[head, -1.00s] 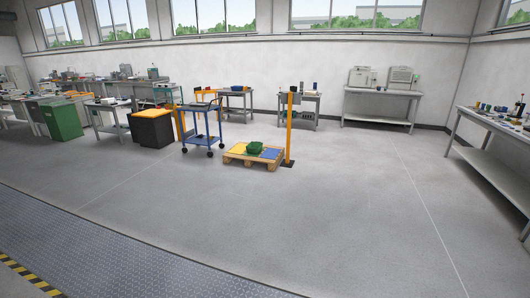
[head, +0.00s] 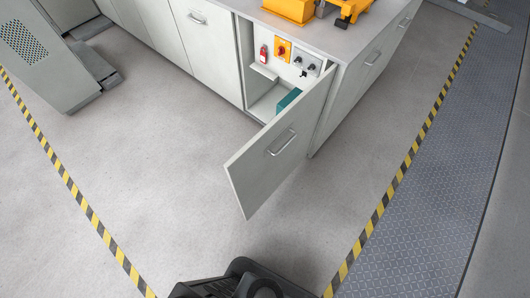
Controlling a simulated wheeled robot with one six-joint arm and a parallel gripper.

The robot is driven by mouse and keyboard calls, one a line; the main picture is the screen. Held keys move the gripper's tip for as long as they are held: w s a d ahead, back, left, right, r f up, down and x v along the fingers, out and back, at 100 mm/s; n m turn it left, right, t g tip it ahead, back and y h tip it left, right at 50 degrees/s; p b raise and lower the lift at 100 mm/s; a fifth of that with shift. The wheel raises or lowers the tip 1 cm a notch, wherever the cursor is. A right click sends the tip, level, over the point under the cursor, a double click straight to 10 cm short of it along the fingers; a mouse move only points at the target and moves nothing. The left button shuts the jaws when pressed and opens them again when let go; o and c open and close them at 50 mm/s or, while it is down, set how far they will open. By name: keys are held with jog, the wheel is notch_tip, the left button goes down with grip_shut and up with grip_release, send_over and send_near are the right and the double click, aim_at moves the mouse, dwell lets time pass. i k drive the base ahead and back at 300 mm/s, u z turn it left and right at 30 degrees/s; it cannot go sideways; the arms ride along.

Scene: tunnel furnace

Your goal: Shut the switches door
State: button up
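The switches door (head: 262,168) is a light grey panel with a bar handle (head: 282,144), standing wide open. It is hinged on the right side of its compartment, near the cabinet's corner, and swings out toward me. Inside the compartment I see an orange plate with a red switch (head: 281,49), a red padlock-like item (head: 263,54), dark knobs (head: 304,66) and a teal object (head: 289,99) partly hidden by the door. My gripper is not in view.
The grey cabinet row (head: 203,45) runs to the upper left, with orange equipment (head: 290,9) on top. A grey machine with a perforated panel (head: 45,50) stands at the left. Yellow-black floor stripes (head: 84,206) flank clear floor before the door.

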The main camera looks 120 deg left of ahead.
aim_at(256, 171)
jog(key=u, duration=3.6)
jog(key=i, duration=0.45)
jog(key=z, duration=0.55)
jog(key=k, duration=1.15)
jog(key=u, duration=0.4)
jog(key=i, duration=0.8)
jog(key=u, duration=0.7)
